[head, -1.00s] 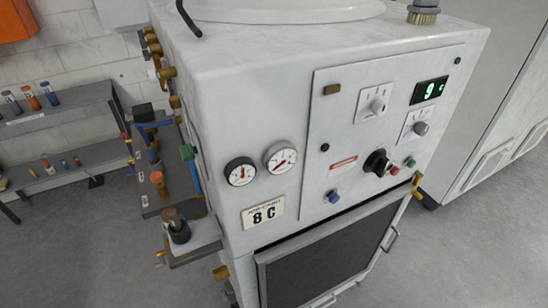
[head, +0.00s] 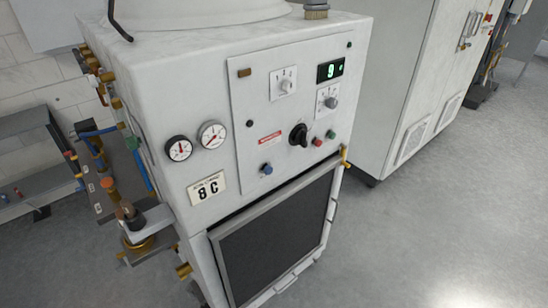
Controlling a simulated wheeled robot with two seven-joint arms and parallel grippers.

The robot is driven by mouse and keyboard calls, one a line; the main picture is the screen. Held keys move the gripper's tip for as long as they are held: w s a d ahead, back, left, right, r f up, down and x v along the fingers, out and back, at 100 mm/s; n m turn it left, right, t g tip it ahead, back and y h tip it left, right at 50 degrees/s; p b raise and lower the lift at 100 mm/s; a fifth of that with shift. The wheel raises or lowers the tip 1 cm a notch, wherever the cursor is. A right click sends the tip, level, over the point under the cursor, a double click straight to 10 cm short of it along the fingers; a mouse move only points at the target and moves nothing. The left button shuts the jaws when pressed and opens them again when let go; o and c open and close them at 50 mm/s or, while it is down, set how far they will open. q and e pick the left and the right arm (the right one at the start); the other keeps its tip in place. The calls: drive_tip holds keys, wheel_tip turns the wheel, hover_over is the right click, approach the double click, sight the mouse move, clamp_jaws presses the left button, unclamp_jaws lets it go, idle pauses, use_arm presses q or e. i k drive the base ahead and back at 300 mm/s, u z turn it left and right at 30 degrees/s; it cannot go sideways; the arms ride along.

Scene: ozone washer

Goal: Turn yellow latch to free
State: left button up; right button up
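The white washer cabinet (head: 300,40) fills the middle of the head view. The small yellow latch (head: 346,157) sits at the cabinet's right front edge, by the upper right corner of the dark-windowed door (head: 272,240). It looks roughly upright; its exact turn is too small to tell. The door looks shut, with handles at its right side and bottom. Neither of my grippers is in view, and nothing touches the latch.
The control panel has a black knob (head: 298,135), buttons and a green display (head: 330,70). Pipes and brass fittings (head: 137,244) stick out on the cabinet's left. A tall white cabinet (head: 405,80) stands behind at the right. The floor (head: 440,220) at the right front is clear.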

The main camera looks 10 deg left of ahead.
sight(342, 153)
drive_tip(key=z, duration=1.2)
drive_tip(key=i, duration=3.85)
drive_tip(key=u, duration=4.2)
